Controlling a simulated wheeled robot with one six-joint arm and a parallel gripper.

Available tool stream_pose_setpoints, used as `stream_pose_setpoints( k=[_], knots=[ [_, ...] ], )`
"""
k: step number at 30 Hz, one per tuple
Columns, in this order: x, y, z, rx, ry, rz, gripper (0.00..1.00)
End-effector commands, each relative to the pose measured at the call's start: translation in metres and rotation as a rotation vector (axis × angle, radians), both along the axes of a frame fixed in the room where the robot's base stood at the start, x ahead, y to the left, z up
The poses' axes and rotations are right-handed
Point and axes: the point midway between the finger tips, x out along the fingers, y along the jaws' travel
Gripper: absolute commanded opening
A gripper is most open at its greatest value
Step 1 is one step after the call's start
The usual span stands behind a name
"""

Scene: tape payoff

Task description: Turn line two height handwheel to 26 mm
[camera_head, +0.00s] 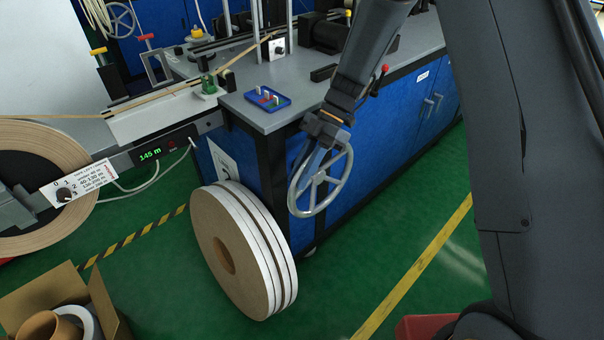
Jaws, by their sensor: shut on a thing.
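A grey spoked handwheel (293,192) stands at the front corner of the blue machine cabinet, below the tabletop edge. My gripper (322,146) reaches down from above and is shut on the handwheel at its upper part. The fingers partly cover the rim and spokes there. No millimetre height reading can be made out in this view, and I cannot tell the wheel's turn position.
Large tape rolls (232,258) lean on the floor left of the handwheel. A blue tray (268,101) lies on the grey tabletop (310,101). A green display (150,154) reads 145 m. A cardboard box (45,290) stands at lower left. Green floor right of the rolls is clear.

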Motion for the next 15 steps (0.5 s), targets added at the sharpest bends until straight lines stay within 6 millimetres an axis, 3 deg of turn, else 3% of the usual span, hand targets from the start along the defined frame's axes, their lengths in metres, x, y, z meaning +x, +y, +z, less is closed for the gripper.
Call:
stream_pose_setpoints(
  k=[1, 2, 4, 15],
  knots=[
    [-0.0012, -0.0039, -0.0027, -0.006, 0.003, -0.001, 0.0],
    [-0.0013, -0.004, -0.0028, -0.007, 0.003, -0.001, 0.23],
    [-0.0012, -0.0039, -0.0028, -0.006, 0.003, 0.0, 0.34],
    [0.0013, -0.0015, 0.0015, -0.003, -0.001, 0.002, 0.36]
  ],
)
